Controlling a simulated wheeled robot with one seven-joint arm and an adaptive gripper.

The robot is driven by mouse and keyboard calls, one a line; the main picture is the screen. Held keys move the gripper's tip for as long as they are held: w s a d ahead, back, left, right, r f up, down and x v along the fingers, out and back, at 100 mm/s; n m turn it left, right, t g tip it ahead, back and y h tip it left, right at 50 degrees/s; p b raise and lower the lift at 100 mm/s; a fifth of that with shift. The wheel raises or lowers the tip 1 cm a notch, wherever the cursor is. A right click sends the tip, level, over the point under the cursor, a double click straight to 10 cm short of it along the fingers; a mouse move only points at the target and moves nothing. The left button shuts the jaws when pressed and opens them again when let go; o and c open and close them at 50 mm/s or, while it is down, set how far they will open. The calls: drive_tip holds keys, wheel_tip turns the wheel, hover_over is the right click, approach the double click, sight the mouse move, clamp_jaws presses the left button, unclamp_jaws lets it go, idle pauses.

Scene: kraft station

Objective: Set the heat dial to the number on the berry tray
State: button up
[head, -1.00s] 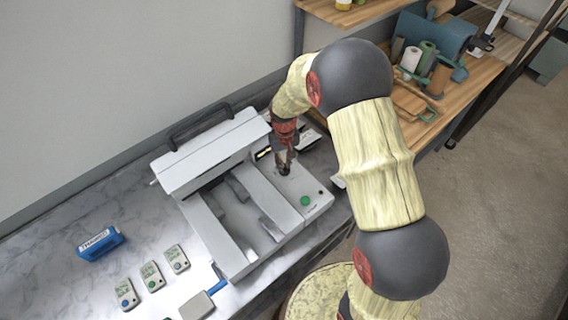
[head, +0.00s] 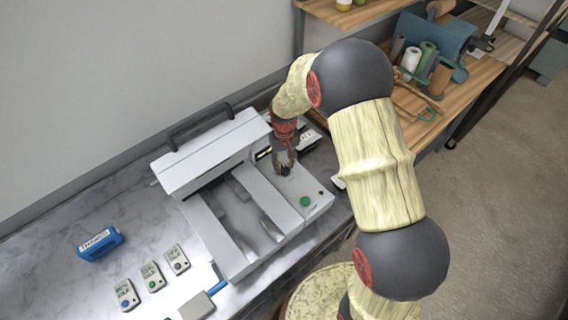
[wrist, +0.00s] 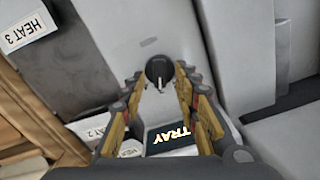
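The heat dial is a round black knob (head: 285,171) with a pale pointer mark, on the light panel of the sealing machine (head: 262,185). In the wrist view the dial (wrist: 158,70) lies between and just beyond my fingertips, its pointer toward the bottom of the picture. My gripper (head: 284,162) is over the dial with its fingers (wrist: 158,78) apart; contact is not clear. A card reading HEAT 3 (wrist: 25,28) and one reading HEAT 2 (wrist: 92,131) show in the wrist view. Another card (wrist: 130,148) is partly hidden. I cannot identify which belongs to the berry tray.
A dark sign reading TRAY (wrist: 172,140) is partly behind my fingers. A green button (head: 305,201) is near the dial. Several small cards with coloured dots, one here (head: 152,276), and a blue labelled block (head: 100,243) lie on the marble counter at left. A wooden shelf stands right.

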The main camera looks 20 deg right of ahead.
sight(284, 167)
wheel_tip(284, 167, up, 12)
idle(0.5)
drive_tip(key=shift+f, duration=0.1)
drive_tip(key=s+r+t+b, duration=0.2)
drive_tip(key=s+b, duration=0.5)
drive_tip(key=s, duration=0.6)
drive_tip(key=s+r+t+b, duration=0.3)
drive_tip(key=s+r+b, duration=0.2)
drive_tip(key=s, duration=0.9)
drive_tip(key=shift+s+d+r+t+b, duration=0.15)
drive_tip(key=shift+d+t+b, duration=0.15)
drive_tip(key=shift+b, duration=0.75)
